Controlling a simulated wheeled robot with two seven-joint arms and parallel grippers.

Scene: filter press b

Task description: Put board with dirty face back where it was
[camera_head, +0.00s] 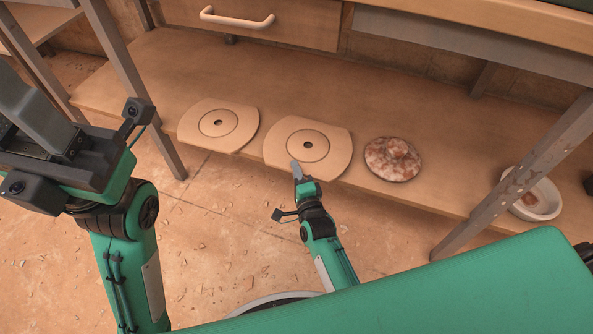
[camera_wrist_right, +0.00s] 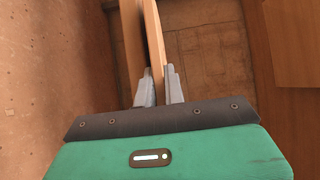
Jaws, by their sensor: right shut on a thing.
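Two flat tan boards, each with a ringed disc and a dark centre hole, are over the low shelf: the left board (camera_head: 243,135) and the middle board (camera_head: 335,150). Both faces that show look clean; the undersides are hidden. My right gripper (camera_head: 297,172) is shut on the middle board's front edge. In the right wrist view, the held board (camera_wrist_right: 152,38) runs between the fingers (camera_wrist_right: 160,88), with a dark gap between it and the wooden surface beside it (camera_wrist_right: 130,45). My left gripper (camera_head: 25,120) is close to the camera at far left; its fingertips are not clear.
A mottled red-white disc (camera_head: 392,159) lies on the shelf (camera_head: 290,85) to the right. Farther right, a white bowl (camera_head: 552,207) stands behind a grey slanting leg (camera_head: 490,205). A drawer (camera_head: 270,28) hangs above. The floor in front has scattered chips.

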